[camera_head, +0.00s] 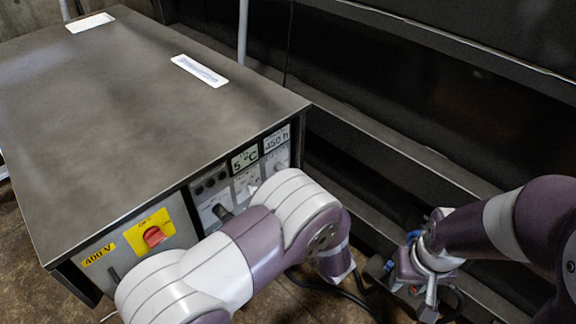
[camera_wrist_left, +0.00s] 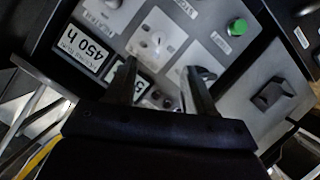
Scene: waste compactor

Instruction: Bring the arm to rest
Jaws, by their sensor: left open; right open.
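My left arm (camera_head: 240,262) reaches across the front of the grey control cabinet (camera_head: 130,95) in the head view, and its gripper is hidden there behind the arm. In the left wrist view my left gripper (camera_wrist_left: 163,85) is open and empty, its two dark fingers apart in front of the control panel (camera_wrist_left: 235,75). I cannot tell whether the fingers touch the panel. My right gripper (camera_head: 408,290) is low at the right of the head view, pointing down, open, with nothing seen between its fingers.
The panel carries a red switch (camera_head: 153,236) on a yellow plate, a 450 h display (camera_wrist_left: 88,47), a white dial (camera_wrist_left: 157,42), a green button (camera_wrist_left: 238,27) and a black knob (camera_wrist_left: 271,95). Dark machine ledges (camera_head: 400,150) run behind the right arm. The cabinet top is mostly bare.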

